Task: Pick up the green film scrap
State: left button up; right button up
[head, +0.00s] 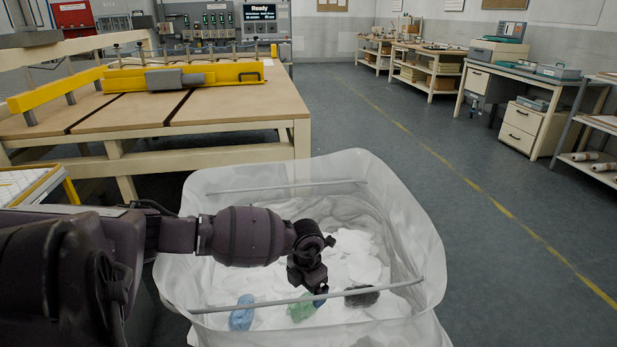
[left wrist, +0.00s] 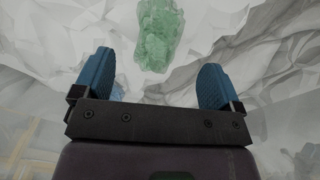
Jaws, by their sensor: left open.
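The green film scrap (head: 302,307) is a crumpled, translucent piece lying on white wadding inside a white-lined bin (head: 420,235). In the left wrist view the green scrap (left wrist: 160,33) lies beyond the fingertips, centred between them. My left gripper (head: 319,299) hangs over the bin, beside and above the scrap in the head view, and partly covers its right side. In the left wrist view the two blue fingers of my left gripper (left wrist: 158,82) are wide apart with nothing between them. My right gripper is not in view.
A blue scrap (head: 242,313) lies left of the green one, and a dark scrap (head: 361,297) lies to its right. A grey bar (head: 240,305) crosses the bin's near side; another (head: 285,186) crosses the far side. A large table (head: 200,106) stands behind left. Floor is clear to the right.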

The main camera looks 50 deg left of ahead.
pick_arm(q)
jog(key=shift+f, duration=0.55)
jog(key=f, duration=0.1)
jog(key=f+b, duration=0.1)
jog(key=f, duration=0.2)
jog(key=shift+s+a+f+b, duration=0.1)
jog(key=shift+s+f+b, duration=0.1)
jog(key=shift+s+b, duration=0.2)
jog(key=shift+w+f, duration=0.1)
jog(key=shift+f, duration=0.15)
jog(key=shift+r, duration=0.15)
jog(key=shift+c, duration=0.2)
jog(key=c, duration=1)
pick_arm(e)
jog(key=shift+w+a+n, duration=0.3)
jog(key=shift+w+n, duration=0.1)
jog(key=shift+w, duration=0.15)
